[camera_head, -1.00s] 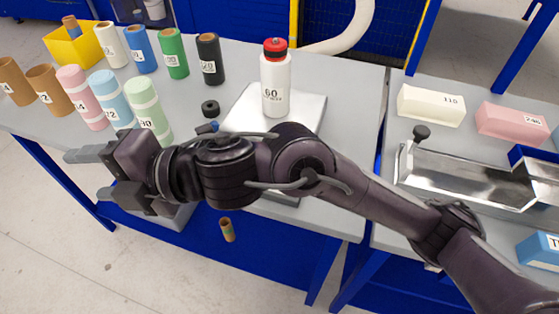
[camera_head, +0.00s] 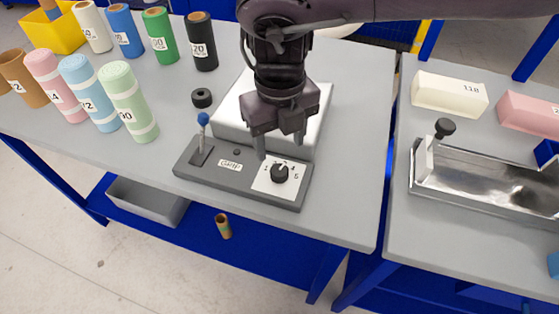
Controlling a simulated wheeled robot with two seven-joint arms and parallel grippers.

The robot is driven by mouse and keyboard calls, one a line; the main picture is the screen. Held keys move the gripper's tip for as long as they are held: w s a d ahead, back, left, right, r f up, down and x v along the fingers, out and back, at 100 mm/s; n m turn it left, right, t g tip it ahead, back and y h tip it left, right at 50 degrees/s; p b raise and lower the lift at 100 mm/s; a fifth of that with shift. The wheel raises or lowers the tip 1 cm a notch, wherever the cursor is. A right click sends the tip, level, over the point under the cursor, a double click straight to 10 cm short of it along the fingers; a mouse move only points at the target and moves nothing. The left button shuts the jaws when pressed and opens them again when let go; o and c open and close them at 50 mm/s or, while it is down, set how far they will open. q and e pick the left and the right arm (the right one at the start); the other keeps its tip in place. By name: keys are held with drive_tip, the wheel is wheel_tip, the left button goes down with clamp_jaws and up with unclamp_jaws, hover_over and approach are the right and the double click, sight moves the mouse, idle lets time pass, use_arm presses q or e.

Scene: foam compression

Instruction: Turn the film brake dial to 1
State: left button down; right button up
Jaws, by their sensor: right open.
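The film brake dial (camera_head: 280,173) is a black knob on a white numbered plate (camera_head: 268,185), at the right end of a grey control panel (camera_head: 235,184). The figures 4 and 5 can be read on its right side; where its pointer stands is too small to tell. My right gripper (camera_head: 279,146) points down just above and behind the dial. Its fingers are apart and empty, one at the plate's left rear corner. My left gripper is out of view.
A blue-knobbed lever (camera_head: 203,120) stands on the panel's left. A silver platform (camera_head: 228,128) lies behind. A black ring (camera_head: 202,98) and several film rolls (camera_head: 128,100) are to the left. A metal trough (camera_head: 480,182) is on the right table.

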sight(279, 170)
wheel_tip(279, 170, down, 8)
drive_tip(key=shift+a+r+p, duration=0.1)
drive_tip(key=shift+r+p, duration=0.15)
drive_tip(key=shift+p, duration=0.1)
drive_tip(key=c, duration=1)
